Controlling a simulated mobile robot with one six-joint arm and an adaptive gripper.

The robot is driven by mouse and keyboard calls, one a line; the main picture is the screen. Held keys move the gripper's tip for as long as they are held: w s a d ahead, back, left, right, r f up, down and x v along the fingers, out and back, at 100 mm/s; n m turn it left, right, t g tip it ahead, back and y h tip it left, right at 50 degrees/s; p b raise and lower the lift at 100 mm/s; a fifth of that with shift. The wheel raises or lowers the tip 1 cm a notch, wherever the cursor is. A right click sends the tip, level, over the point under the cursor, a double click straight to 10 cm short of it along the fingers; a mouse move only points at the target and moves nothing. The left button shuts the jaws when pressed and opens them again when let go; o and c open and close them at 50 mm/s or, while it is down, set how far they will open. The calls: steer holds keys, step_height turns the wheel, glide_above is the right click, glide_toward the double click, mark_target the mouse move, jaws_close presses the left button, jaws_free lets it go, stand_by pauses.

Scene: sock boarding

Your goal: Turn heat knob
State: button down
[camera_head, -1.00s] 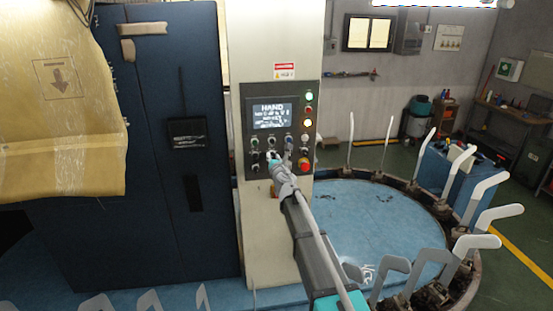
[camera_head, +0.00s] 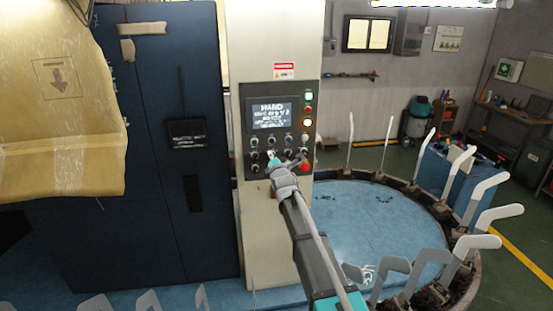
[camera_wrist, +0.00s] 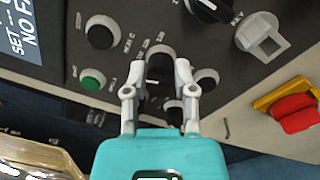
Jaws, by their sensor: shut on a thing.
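The dark control panel (camera_head: 262,91) is on a cream column in the head view, with a lit screen (camera_head: 272,114) above rows of buttons and knobs. My gripper (camera_wrist: 159,67) is at the lower part of the panel. In the wrist view its two pale fingers are on either side of a black knob (camera_wrist: 160,60) with a grey rim, and are shut on it. The knob's label is too small to read. In the head view my gripper (camera_head: 286,164) hides part of the lower row of controls.
In the wrist view, a black button (camera_wrist: 99,32), a green button (camera_wrist: 92,80), a key switch (camera_wrist: 262,36) and a red emergency button (camera_wrist: 296,113) are close around the gripper. In the head view, a round blue turntable (camera_head: 365,220) with upright white boards is right of the column.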

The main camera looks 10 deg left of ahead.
steer(key=shift+w+m, duration=0.15)
steer(key=shift+m, duration=3.45)
steer(key=shift+c, duration=2.2)
jaws_free()
steer(key=shift+w, duration=0.1)
steer(key=shift+f, duration=0.1)
steer(key=shift+s, duration=0.25)
